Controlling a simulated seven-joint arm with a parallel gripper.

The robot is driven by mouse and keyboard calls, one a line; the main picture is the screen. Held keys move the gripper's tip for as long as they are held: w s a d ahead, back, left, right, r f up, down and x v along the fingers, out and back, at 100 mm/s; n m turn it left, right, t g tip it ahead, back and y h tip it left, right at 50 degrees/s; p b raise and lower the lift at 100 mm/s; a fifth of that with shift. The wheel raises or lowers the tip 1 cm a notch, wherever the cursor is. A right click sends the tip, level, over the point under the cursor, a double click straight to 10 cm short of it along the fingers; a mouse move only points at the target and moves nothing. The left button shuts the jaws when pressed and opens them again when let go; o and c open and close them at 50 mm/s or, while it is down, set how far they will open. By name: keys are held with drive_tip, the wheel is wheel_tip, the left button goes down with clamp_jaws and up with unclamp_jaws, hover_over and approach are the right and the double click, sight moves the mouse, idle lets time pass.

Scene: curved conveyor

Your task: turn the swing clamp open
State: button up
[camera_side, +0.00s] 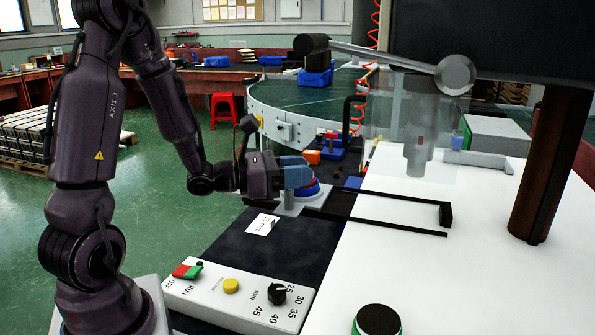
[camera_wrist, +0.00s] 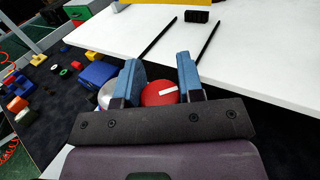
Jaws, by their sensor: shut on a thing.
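My gripper (camera_side: 297,173) reaches in low from the left in the side view, with its blue fingers down at a round red part (camera_side: 309,188) on a light grey base plate (camera_side: 291,207). In the wrist view, the fingers of my gripper (camera_wrist: 160,76) stand on both sides of this red round part (camera_wrist: 158,93), which carries a white mark on top. My gripper is shut on it. The red part appears to belong to the swing clamp; its lower portion and any clamp arm are mostly hidden by my fingers and palm.
A black rail frame (camera_side: 395,221) lies beside the clamp, reaching over the white table (camera_side: 400,290). A control box (camera_side: 240,297) with a dial stands in front. Orange and blue blocks (camera_side: 330,150) and the curved green conveyor (camera_side: 300,100) are behind. A grey machine head (camera_side: 420,130) hangs at right.

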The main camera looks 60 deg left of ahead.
drive_tip(key=o, duration=0.9)
drive_tip(key=shift+m+h, duration=0.3)
drive_tip(key=shift+h, duration=0.1)
